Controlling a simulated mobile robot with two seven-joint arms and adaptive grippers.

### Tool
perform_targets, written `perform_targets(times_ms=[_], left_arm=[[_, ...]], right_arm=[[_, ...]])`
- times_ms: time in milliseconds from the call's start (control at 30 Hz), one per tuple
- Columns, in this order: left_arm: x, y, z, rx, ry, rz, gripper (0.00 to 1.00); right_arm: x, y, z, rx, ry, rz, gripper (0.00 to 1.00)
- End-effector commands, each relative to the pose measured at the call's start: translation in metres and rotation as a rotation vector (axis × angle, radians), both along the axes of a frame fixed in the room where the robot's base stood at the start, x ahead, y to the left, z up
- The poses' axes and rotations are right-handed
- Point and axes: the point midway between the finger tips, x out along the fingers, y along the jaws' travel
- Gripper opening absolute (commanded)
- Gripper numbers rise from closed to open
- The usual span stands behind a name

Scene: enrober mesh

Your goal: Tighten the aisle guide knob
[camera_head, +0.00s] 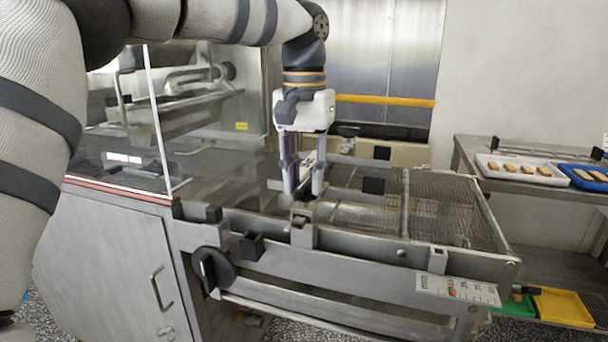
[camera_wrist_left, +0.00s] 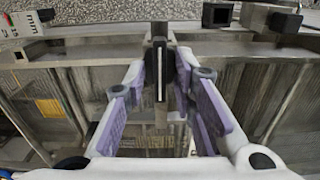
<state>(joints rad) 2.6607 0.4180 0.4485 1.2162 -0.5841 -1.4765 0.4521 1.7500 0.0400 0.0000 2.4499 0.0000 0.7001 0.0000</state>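My left gripper (camera_head: 304,192) points down over the near rail of the conveyor. Its two purple-padded fingers stand apart. In the left wrist view the open fingers (camera_wrist_left: 161,60) lie either side of a narrow dark upright piece (camera_wrist_left: 159,85) with a pale stripe, which may be the aisle guide knob. Contact with either finger cannot be made out. Just below the fingertips in the head view, a grey clamp block (camera_head: 302,232) sits on the near rail. The fingers and block partly hide what is between them. My right gripper is out of view.
A black handwheel (camera_head: 213,270) and a black square end piece (camera_head: 252,246) stick out from the near side. A clear guard (camera_head: 120,130) stands at left. A printed scale (camera_head: 457,290) is at right. The mesh belt (camera_head: 450,205) looks empty. A white tray (camera_head: 520,178) holds several biscuits.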

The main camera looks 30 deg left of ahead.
Motion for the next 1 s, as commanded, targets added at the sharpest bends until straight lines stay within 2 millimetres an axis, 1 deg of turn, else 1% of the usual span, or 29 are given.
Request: perform_targets(times_ms=[33,67,100,367,567,767,1000], left_arm=[[0.0,0.0,0.0002,0.0,0.0,0.0,0.07],[0.0,0.0,0.0002,0.0,0.0,0.0,0.01],[0.0001,0.0,0.0003,0.0,0.0,0.0,0.0],[0.0001,0.0,0.0006,0.0,-0.001,-0.007,0.0],[0.0004,0.0002,0.0013,0.001,-0.002,-0.069,0.0],[0.0006,0.0004,0.0017,0.003,-0.002,-0.213,0.0],[0.0006,-0.0002,0.0015,0.002,-0.002,-0.438,0.0]], right_arm=[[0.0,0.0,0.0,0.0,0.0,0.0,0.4],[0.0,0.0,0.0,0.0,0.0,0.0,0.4],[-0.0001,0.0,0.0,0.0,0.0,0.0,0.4],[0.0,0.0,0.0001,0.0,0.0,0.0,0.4],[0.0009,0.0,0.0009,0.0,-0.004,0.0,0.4],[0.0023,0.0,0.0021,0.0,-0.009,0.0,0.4],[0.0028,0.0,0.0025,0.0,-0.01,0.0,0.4]])
